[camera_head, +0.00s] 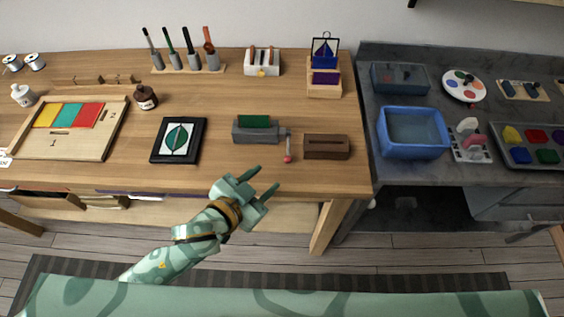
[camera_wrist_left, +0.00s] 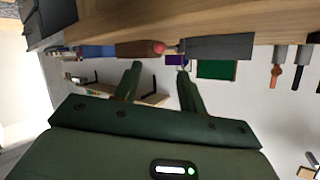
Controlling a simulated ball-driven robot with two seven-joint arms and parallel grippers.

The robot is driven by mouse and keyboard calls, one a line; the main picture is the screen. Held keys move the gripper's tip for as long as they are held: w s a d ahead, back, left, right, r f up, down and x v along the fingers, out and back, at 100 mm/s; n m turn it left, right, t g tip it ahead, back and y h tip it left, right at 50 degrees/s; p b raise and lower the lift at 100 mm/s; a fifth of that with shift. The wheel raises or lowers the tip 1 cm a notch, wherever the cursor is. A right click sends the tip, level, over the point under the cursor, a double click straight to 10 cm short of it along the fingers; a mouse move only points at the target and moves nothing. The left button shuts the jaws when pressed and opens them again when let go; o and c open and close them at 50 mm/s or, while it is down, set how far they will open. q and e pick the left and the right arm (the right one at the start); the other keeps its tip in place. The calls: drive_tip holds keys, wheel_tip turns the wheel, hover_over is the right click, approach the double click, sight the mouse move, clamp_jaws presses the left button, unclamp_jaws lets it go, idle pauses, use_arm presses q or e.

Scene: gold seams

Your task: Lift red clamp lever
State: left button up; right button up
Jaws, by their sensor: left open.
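The red clamp lever (camera_head: 288,158) is a thin grey rod with a red knob at its near end. It is at the right end of a grey clamp block (camera_head: 243,136), which has a green panel (camera_head: 254,121) standing in it. My left gripper (camera_head: 265,180) is open and empty, in front of the table edge, just short of the lever and to its left. In the left wrist view the red knob (camera_wrist_left: 158,47) shows beyond the two open fingertips (camera_wrist_left: 159,70), apart from them. My right gripper is not in view.
A brown slotted block (camera_head: 326,148) stands close to the right of the lever. A black-framed leaf picture (camera_head: 178,141) lies to the left of the clamp. A blue tub (camera_head: 413,148) is on the grey counter at right. The wooden table (camera_head: 200,95) is bare behind the clamp.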

sight(286, 161)
use_arm(q)
drive_tip(key=b+x, duration=0.2)
drive_tip(key=x, duration=0.6)
drive_tip(key=shift+w+d+f, duration=0.15)
drive_tip(key=shift+w+d, duration=0.05)
clamp_jaws()
